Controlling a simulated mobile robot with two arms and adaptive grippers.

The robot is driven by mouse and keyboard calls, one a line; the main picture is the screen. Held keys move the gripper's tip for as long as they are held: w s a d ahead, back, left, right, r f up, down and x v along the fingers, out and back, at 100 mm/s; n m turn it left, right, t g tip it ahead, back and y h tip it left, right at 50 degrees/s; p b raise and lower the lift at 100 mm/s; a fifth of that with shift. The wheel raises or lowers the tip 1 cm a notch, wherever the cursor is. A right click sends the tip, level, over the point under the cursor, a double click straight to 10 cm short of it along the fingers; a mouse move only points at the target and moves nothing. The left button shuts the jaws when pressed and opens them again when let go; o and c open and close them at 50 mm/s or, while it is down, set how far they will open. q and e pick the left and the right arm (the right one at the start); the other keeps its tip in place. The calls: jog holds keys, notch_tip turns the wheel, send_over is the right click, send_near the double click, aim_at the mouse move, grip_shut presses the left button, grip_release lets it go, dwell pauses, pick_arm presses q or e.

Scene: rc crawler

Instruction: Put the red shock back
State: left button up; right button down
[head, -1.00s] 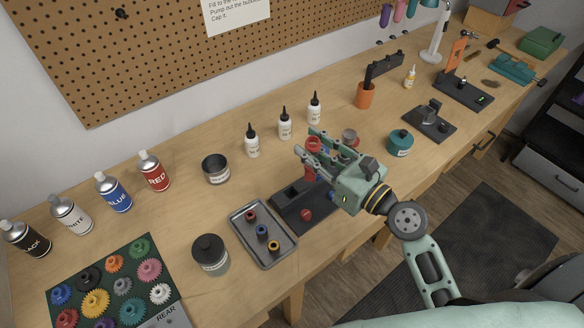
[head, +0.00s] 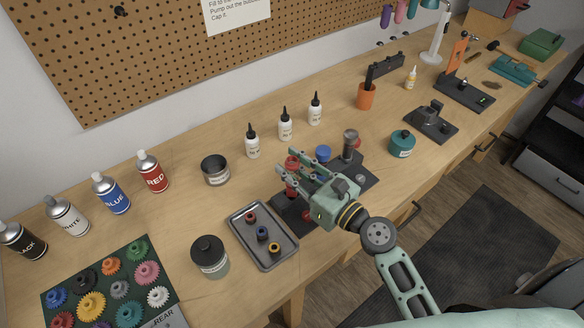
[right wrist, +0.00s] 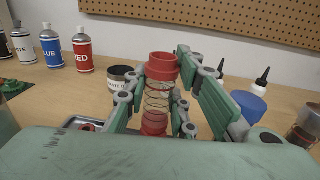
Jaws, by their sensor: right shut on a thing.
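The red shock (right wrist: 160,68), with a red cap, a coil spring and a red lower end, stands roughly upright between the fingers of my right gripper (right wrist: 157,97). In the head view its red cap (head: 292,162) shows between the fingertips of the right gripper (head: 284,162), which is shut on it. The shock is over the left part of a dark stand (head: 284,216) with a red disc on its front. Whether its lower end touches the stand is hidden. A blue-capped shock (head: 323,152) and a grey-capped one (head: 350,136) are at the stand's other places. My left gripper is not in view.
A grey tray (head: 238,232) with small coloured rings lies just left of the stand. A dark-lidded jar (head: 209,256), an open tin (head: 215,169) and several white dropper bottles (head: 285,125) stand around it. A teal pot (head: 402,143) is to the right.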

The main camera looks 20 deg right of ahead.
jog(key=shift+f, duration=0.2)
jog(key=c, duration=1.6)
grip_release()
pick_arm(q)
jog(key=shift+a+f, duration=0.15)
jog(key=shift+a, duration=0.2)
pick_arm(e)
jog(key=shift+o, duration=0.7)
jog(key=shift+r, duration=0.25)
pick_arm(q)
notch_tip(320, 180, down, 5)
jog(key=b, duration=0.4)
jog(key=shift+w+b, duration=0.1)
jog(key=shift+b, duration=0.3)
pick_arm(e)
jog(key=v, duration=1.2)
